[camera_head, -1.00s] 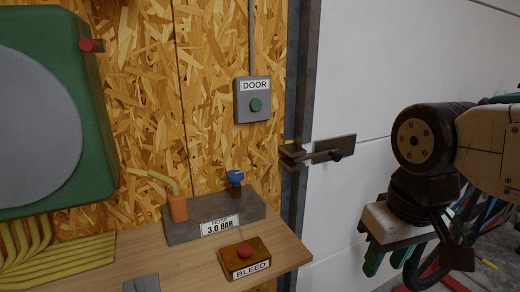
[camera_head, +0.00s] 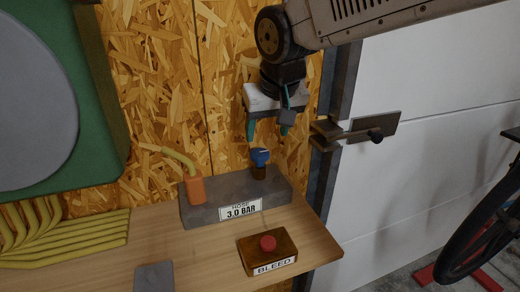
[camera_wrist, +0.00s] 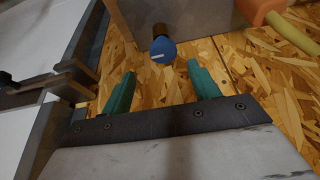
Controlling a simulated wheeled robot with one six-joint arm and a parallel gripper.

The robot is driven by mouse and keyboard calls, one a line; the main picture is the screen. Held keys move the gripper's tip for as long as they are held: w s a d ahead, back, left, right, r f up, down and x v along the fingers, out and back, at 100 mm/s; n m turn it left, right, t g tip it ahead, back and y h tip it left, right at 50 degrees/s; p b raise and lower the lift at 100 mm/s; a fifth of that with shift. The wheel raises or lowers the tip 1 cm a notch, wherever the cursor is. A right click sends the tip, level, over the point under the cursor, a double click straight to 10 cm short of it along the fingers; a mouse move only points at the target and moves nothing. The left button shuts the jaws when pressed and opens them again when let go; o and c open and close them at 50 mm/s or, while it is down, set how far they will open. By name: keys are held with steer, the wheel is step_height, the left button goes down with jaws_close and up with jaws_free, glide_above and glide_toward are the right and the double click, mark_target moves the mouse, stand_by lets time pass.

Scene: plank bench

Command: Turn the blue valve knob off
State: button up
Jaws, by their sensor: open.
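The blue valve knob (camera_head: 260,156) stands on a short dark brass stem on the grey block (camera_head: 205,215) labelled "HOSE 3.0 BAR". In the wrist view the knob (camera_wrist: 163,50) shows as a round blue face with a white line, beyond the fingertips and roughly between them. My gripper (camera_head: 268,138) points down above the knob, with its two green fingers apart. The fingers also show in the wrist view (camera_wrist: 161,72), and nothing is between them. The knob appears apart from both fingers.
An orange fitting with a yellow hose (camera_head: 194,189) sits on the block's left end. A brass box with a red button, labelled "BLEED" (camera_head: 268,268), stands in front on the wooden bench (camera_head: 205,262). A door latch (camera_head: 360,130) is to the right. Yellow hose (camera_head: 70,240) lies left.

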mark_target(260, 153)
steer(key=x, duration=0.8)
steer(key=shift+w+a+r, duration=0.1)
steer(key=shift+a, duration=0.2)
steer(key=shift+c, duration=0.3)
steer(key=c, duration=0.9)
